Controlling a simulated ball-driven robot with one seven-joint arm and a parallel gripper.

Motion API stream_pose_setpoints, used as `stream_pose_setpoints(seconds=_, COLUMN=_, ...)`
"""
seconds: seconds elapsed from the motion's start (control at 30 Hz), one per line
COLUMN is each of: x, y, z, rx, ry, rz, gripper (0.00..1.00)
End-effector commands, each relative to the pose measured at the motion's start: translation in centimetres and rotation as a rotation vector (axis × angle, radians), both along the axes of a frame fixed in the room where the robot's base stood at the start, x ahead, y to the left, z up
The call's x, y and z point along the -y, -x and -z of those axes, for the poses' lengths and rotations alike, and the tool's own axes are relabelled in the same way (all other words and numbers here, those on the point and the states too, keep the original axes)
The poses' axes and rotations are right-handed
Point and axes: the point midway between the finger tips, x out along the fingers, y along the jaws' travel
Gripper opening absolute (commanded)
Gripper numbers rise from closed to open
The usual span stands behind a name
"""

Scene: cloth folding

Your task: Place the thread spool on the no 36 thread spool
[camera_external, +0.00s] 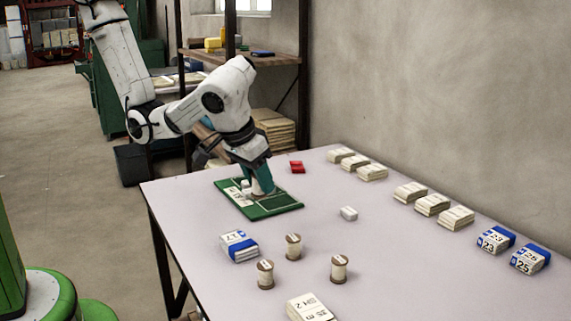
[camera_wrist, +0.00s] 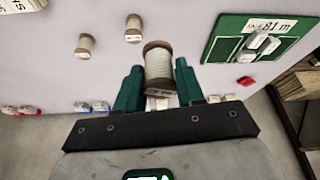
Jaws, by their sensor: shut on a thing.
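My gripper (camera_external: 258,178) is low over the green board at the table's far left. In the wrist view my gripper (camera_wrist: 158,88) is shut on a thread spool (camera_wrist: 158,66), a cream spool with brown ends, held between the teal fingers. Three similar spools stand upright on the table: a left one (camera_external: 265,273), a rear one (camera_external: 293,246) and a right one (camera_external: 339,268). Two spools also show in the wrist view, one left (camera_wrist: 85,45) and one nearer the middle (camera_wrist: 133,30). Their top labels are too small to read, so I cannot tell which is no 36.
The green board (camera_external: 285,209) bears small white blocks and a label. A blue-banded pack (camera_external: 239,246) and a white labelled pack (camera_external: 310,307) lie near the spools. A red block (camera_external: 297,167) and a white block (camera_external: 349,213) lie beyond. Several packs line the wall side.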

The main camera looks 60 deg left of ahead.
Motion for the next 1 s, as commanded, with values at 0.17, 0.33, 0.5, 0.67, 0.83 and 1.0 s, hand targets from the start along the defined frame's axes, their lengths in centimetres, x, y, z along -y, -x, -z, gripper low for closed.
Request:
stream_pose_setpoints(seconds=0.17, x=1.8, y=-2.8, z=2.0, rx=-0.001, ry=-0.003, rz=-0.002, gripper=0.09)
stream_pose_setpoints(seconds=0.33, x=3.1, y=-4.6, z=4.7, rx=-0.001, ry=-0.002, rz=-0.002, gripper=0.09)
stream_pose_setpoints(seconds=0.5, x=3.8, y=-5.6, z=6.2, rx=0.0, ry=0.0, rz=-0.002, gripper=0.09)
stream_pose_setpoints(seconds=0.67, x=4.1, y=-6.2, z=7.1, rx=0.0, ry=0.0, rz=-0.002, gripper=0.09)
stream_pose_setpoints(seconds=0.83, x=4.0, y=-6.0, z=9.3, rx=-0.001, ry=-0.001, rz=-0.002, gripper=0.09)
stream_pose_setpoints(seconds=1.0, x=4.0, y=-6.1, z=10.0, rx=0.0, ry=0.002, rz=-0.001, gripper=0.09)
